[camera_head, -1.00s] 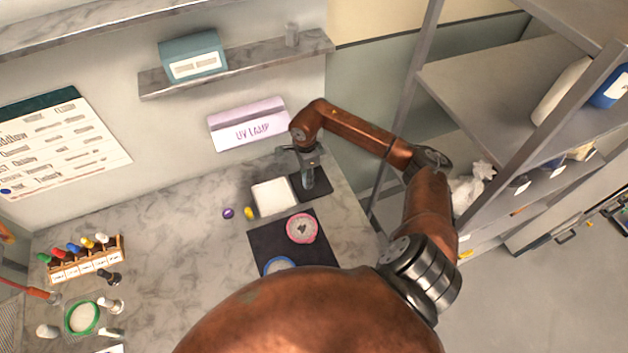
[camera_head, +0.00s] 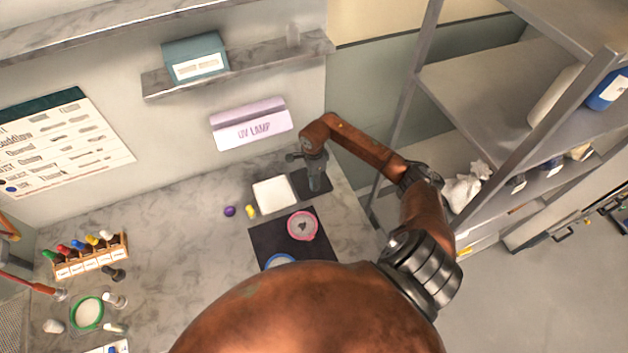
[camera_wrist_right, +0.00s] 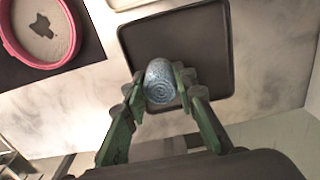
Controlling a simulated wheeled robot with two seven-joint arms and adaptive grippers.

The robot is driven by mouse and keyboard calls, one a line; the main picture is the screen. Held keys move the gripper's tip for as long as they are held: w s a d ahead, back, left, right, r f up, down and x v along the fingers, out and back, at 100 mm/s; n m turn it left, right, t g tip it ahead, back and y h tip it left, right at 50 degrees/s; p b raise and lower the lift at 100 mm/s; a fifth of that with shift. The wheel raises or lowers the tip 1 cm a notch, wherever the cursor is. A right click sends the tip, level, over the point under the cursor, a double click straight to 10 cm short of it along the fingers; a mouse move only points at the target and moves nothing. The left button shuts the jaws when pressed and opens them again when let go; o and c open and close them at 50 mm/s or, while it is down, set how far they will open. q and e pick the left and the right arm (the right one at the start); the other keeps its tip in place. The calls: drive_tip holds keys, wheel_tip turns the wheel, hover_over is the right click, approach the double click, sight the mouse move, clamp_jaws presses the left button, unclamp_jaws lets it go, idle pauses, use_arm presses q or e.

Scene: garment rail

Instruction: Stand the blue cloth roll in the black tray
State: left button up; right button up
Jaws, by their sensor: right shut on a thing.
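The black tray (camera_wrist_right: 180,38) lies behind and below the roll in that view. In the head view my right gripper (camera_head: 315,184) points down over the black tray (camera_head: 327,181) at the back right of the counter. The roll looks upright within the tray's outline. I cannot tell whether its lower end touches the tray.
A white tray (camera_head: 273,195) stands directly left of the black tray. A dark mat (camera_head: 263,241) with a pink-rimmed round dish (camera_head: 302,226) lies in front. A purple ball (camera_head: 230,211) and a yellow item (camera_head: 251,211) lie further left. A metal shelf rack (camera_head: 465,95) stands at the right.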

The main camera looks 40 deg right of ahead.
drive_tip(key=o, duration=0.9)
drive_tip(key=shift+f, duration=0.1)
wheel_tip(320, 180, up, 12)
drive_tip(key=b, duration=0.2)
